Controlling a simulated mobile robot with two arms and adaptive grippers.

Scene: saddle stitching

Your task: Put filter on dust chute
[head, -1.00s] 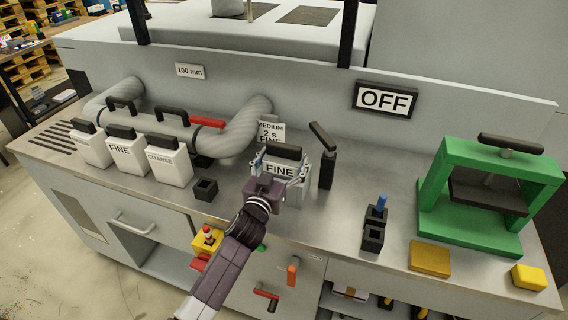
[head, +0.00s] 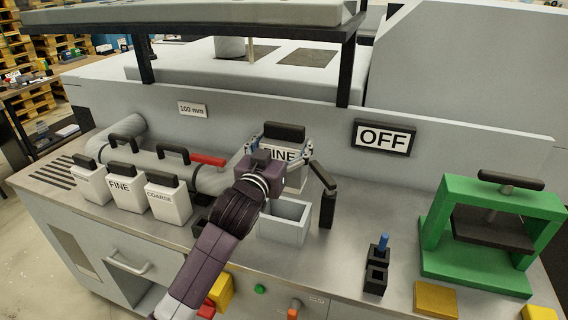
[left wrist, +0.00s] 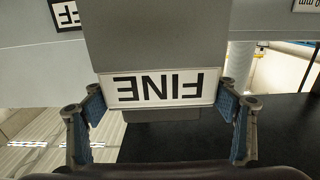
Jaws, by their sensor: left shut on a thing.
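A light grey filter block (head: 293,180) with a black top handle and a FINE label is held up over the counter in the head view. My left gripper (head: 280,155) is shut on it, a finger at each side. In the left wrist view the filter (left wrist: 160,40) fills the middle, its FINE label upside down, between the fingers (left wrist: 160,120). Below it in the head view stands an open-topped grey box (head: 283,236), apart from the filter. My right gripper is not in view.
White filter blocks, FINE (head: 126,194) and COARSE (head: 167,199) among them, stand at left. A black lever (head: 328,207) stands right of the box. An OFF sign (head: 384,138) hangs behind.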

